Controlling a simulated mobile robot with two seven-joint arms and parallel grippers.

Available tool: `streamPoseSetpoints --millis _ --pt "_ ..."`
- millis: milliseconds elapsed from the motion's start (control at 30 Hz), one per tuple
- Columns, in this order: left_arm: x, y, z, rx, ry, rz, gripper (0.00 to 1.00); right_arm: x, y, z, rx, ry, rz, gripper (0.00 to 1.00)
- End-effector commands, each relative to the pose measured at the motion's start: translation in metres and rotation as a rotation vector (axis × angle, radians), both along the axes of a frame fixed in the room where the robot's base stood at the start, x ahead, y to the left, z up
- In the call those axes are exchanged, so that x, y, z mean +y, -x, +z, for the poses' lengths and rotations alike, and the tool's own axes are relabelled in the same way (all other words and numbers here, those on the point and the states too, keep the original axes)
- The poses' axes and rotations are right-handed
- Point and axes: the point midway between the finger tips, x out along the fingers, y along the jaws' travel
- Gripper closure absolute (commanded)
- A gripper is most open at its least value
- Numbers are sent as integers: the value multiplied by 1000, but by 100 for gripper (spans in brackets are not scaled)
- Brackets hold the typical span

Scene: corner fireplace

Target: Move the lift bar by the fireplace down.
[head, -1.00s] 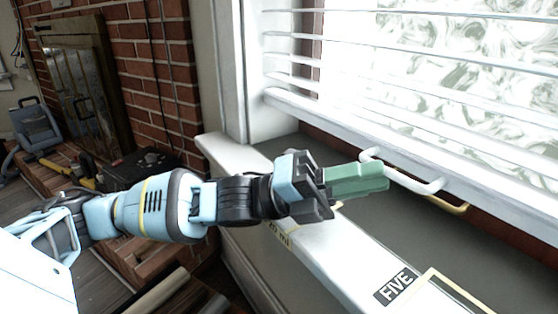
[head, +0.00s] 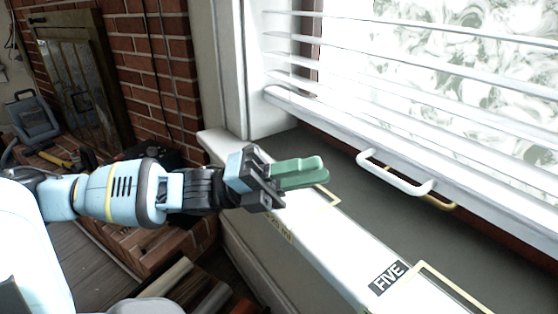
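The lift bar is a white U-shaped handle (head: 395,176) on the bottom rail of a white window blind (head: 400,140) in the head view. The blind's rail hangs a little above the dark grey sill, and bare glass shows between its upper slats. My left gripper (head: 322,168) has green fingers and is left of the lift bar, apart from it, above the sill. Its two fingers look close together, one partly behind the other, so the gap between them is unclear. Nothing shows held in it. My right gripper is out of view.
A white ledge with a label reading FIVE (head: 388,278) runs along below the window. A yellowish bar (head: 436,202) shows behind the lift bar. A brick wall (head: 160,60), a fireplace door (head: 75,85) and a grey-blue case (head: 35,122) are at left.

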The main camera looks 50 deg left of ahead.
Motion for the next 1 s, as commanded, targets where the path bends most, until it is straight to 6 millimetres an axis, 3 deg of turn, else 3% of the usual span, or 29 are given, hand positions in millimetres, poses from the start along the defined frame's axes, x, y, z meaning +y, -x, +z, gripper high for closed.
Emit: streamPoseSetpoints --millis 400,900,1000 --pt "24 16 2 0 1 1 80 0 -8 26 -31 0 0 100" --pt "29 20 0 -1 -1 0 80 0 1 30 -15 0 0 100" --pt "29 20 0 -1 -1 0 73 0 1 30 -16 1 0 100"
